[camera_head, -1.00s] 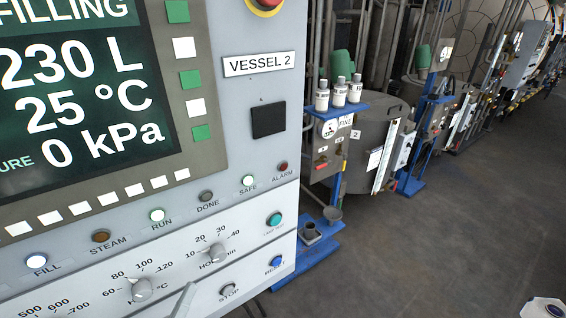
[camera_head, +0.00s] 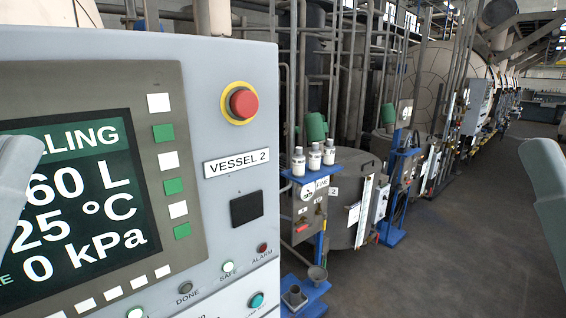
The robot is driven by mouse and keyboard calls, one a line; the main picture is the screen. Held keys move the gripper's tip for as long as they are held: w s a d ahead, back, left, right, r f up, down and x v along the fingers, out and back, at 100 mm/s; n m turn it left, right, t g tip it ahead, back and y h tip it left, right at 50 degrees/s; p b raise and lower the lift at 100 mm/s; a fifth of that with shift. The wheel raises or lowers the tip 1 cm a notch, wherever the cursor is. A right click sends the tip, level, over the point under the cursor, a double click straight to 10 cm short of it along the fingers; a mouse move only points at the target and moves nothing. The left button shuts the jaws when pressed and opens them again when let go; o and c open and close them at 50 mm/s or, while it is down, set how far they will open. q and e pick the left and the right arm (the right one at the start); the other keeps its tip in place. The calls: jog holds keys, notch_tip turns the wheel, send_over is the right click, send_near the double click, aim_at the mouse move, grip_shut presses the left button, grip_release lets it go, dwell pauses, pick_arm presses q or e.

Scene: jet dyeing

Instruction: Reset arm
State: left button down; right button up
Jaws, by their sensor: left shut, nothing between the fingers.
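My left gripper (camera_head: 14,185) shows as a pale grey shape at the left edge, in front of the display. It is shut and empty, cut off by the frame. A grey part of my right arm (camera_head: 548,195) rises at the right edge; its fingers are not in view. The grey control panel (camera_head: 232,120) marked VESSEL 2 fills the left side. Its display (camera_head: 75,215) reads "...LLING", "60 L", "25 °C" and "0 kPa", the left part hidden or cut off. A red emergency button (camera_head: 244,102) on a yellow ring sits at the panel's top right.
Beside the panel stands a station with a steel vessel (camera_head: 345,205), white bottles (camera_head: 314,158) and a blue stand (camera_head: 312,290) with small cups. More machines and pipes line up behind. The dark floor (camera_head: 450,240) at right is clear.

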notch_tip(320, 180, up, 29)
jog(key=p, duration=2.6)
